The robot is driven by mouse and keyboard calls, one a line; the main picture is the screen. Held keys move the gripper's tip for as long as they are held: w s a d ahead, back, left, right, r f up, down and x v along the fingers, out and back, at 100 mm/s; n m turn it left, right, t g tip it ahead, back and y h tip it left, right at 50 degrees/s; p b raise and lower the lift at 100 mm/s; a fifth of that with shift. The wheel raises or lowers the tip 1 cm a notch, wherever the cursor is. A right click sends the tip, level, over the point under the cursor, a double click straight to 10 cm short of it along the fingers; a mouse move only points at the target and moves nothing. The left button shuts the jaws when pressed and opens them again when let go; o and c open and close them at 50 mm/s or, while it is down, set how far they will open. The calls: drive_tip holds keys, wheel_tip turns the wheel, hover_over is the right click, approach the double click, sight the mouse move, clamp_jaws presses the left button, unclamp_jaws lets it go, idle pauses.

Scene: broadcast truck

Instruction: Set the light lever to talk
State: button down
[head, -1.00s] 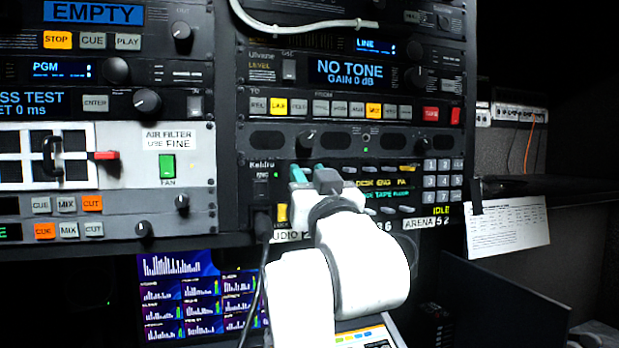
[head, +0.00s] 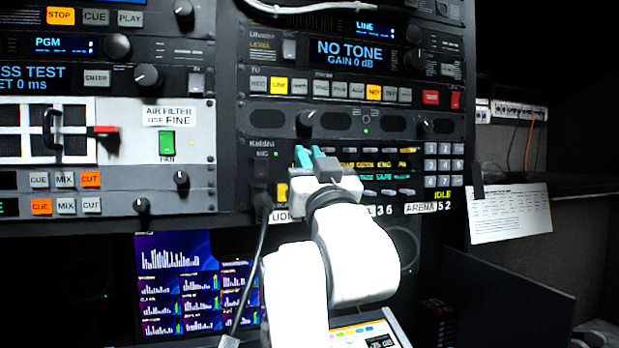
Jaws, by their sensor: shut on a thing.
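The intercom panel (head: 375,205), marked Keldra, is low in the right rack and has two rows of small levers with lit name strips. Readable names include ENG, PA and TAPE. My gripper (head: 312,158) has teal fingertips at the left part of the upper row. It is shut on a small lever there, which the fingers and wrist hide. I cannot read that lever's name or see its position, and no strip reading LIGHT is visible. An amber lever (head: 408,150) shows at the right end of the upper row.
A keypad (head: 444,164) is right of the levers. A black cable (head: 252,265) hangs from the panel's left side. A knob (head: 306,120) sits just above my fingers. A lit screen (head: 180,285) is below left, and a white sheet (head: 510,212) hangs at right.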

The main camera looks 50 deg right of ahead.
drive_tip(key=t+h+b, duration=0.1)
drive_tip(key=b, duration=0.2)
drive_tip(key=f+t+b, duration=0.1)
drive_tip(key=b, duration=0.2)
drive_tip(key=shift+w+d+f+t+h, duration=0.2)
drive_tip(key=shift+w+t+h, duration=0.1)
drive_tip(key=shift+h, duration=0.1)
drive_tip(key=shift+r, duration=0.1)
drive_tip(key=c, duration=1.1)
unclamp_jaws()
drive_tip(key=shift+a, duration=0.1)
drive_tip(key=b+v, duration=0.3)
drive_tip(key=v, duration=0.7)
drive_tip(key=shift+s+f+b, duration=0.25)
drive_tip(key=shift+f+b, duration=0.05)
drive_tip(key=shift+b, duration=0.1)
drive_tip(key=shift+a, duration=0.1)
